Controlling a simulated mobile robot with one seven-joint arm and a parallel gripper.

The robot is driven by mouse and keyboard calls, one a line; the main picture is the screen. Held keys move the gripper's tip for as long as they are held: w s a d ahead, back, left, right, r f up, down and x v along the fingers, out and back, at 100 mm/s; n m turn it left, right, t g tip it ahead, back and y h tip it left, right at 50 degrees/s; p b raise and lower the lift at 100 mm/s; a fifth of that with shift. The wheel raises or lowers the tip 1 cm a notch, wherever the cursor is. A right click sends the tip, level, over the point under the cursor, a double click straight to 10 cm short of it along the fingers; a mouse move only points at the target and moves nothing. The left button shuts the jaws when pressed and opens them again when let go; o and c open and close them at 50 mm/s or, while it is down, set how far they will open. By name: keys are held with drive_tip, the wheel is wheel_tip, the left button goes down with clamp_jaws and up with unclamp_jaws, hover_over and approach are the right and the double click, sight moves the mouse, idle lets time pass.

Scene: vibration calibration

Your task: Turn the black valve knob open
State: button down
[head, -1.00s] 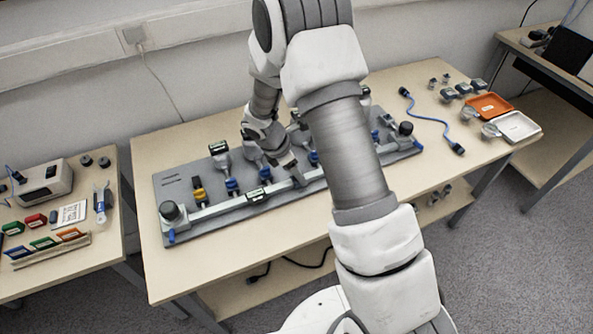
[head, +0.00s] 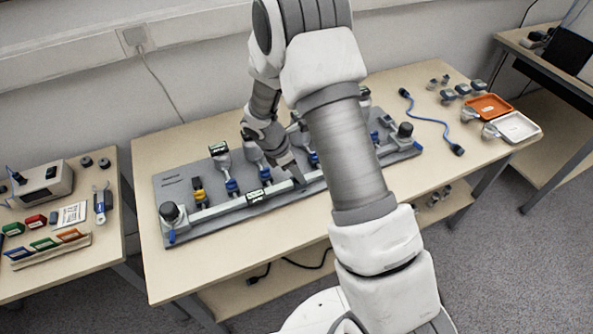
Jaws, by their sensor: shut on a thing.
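A grey board (head: 168,186) on the table carries a long light pipe (head: 222,208) with several blue, yellow and dark fittings. My gripper (head: 297,179) reaches down from behind my arm to the middle of this pipe. Its fingers are shut on a small dark part at the pipe, which appears to be the black valve knob. The fingers cover most of it, so its angle cannot be told. My forearm hides part of the board to the right of the gripper.
Round dark caps stand at the board's left end (head: 172,212) and right end (head: 405,130). A blue cable (head: 428,118), an orange tray (head: 490,106) and a white tray (head: 516,126) lie at the right. A side table at the left holds tools.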

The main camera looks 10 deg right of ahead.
drive_tip(key=m+g, duration=0.1)
drive_tip(key=m, duration=0.3)
drive_tip(key=shift+w+m+g, duration=0.15)
drive_tip(key=shift+m+g, duration=0.15)
drive_tip(key=shift+g, duration=0.1)
drive_tip(key=m+g, duration=0.1)
drive_tip(key=m, duration=0.3)
drive_tip(key=shift+w+d+y, duration=0.1)
drive_tip(key=shift+y, duration=0.3)
drive_tip(key=m, duration=0.2)
drive_tip(key=m+g+y, duration=0.1)
drive_tip(key=m, duration=0.2)
drive_tip(key=shift+w+d+g, duration=0.1)
drive_tip(key=shift+g, duration=0.2)
drive_tip(key=shift+m+g+y, duration=0.3)
drive_tip(key=shift+m+y, duration=0.5)
drive_tip(key=shift+m, duration=1)
drive_tip(key=c, duration=0.5)
unclamp_jaws()
